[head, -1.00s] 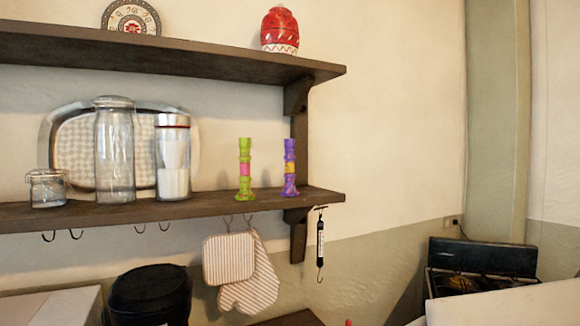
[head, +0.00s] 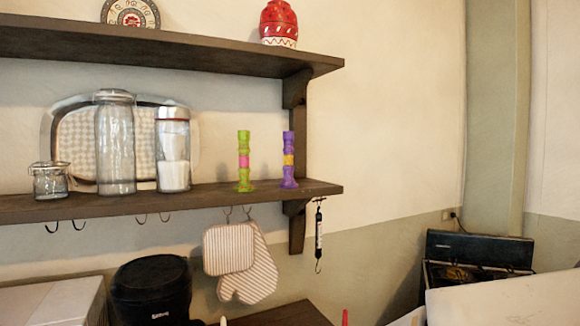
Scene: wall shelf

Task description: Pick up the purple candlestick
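The purple candlestick (head: 288,160), with a yellow band in its middle, stands upright on the lower wooden shelf (head: 318,188) near its right end. A green candlestick (head: 244,162) with a pink band stands just to its left, with a small gap between them. Neither of my grippers can be made out in the head view. Nothing touches the purple candlestick.
Left on the shelf are a tall glass jar (head: 115,145), a white-filled jar (head: 173,150), a small jar (head: 49,181) and a tray (head: 75,145). The upper shelf (head: 200,52) is above. Oven mitts (head: 247,275) hang below. Small red (head: 345,318) and pale tips at the bottom are unclear.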

